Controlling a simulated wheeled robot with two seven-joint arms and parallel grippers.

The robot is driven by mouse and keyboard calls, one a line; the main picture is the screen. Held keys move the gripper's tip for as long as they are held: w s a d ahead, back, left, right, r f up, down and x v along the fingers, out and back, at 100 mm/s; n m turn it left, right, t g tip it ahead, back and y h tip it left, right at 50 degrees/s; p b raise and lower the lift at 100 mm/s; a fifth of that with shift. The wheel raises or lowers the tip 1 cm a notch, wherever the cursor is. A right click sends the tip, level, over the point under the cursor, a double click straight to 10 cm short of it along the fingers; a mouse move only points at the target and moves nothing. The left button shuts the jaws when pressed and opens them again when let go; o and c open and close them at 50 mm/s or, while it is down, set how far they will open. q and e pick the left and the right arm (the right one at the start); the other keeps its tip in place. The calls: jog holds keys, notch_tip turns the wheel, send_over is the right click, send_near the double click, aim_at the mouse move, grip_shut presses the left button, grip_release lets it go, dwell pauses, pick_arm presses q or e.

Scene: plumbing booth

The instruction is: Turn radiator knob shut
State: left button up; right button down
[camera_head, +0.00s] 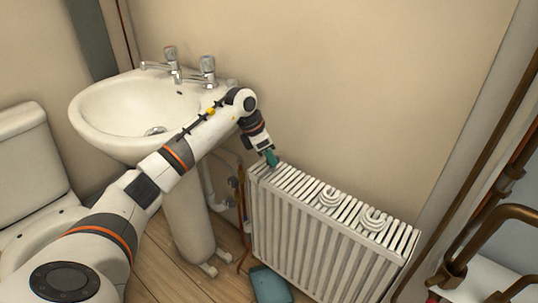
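The white ribbed radiator (318,252) stands against the beige wall at the right of the sink. My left arm reaches in from the lower left, across the front of the sink. My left gripper (271,158) points down at the top left corner of the radiator, its teal fingertips at or just above the top edge. I cannot tell whether it touches the radiator or whether the fingers are open. No radiator knob can be made out clearly; the area at the radiator's left end is small and partly hidden by my gripper. My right gripper is not in view.
A white pedestal sink (95,112) with two taps (208,70) is behind my arm. A toilet (30,160) is at the left. Pipes run between sink and radiator. A teal object (270,285) lies on the wooden floor (195,285). Copper pipes (515,212) are at the right.

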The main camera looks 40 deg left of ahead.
pick_arm(q)
grip_shut()
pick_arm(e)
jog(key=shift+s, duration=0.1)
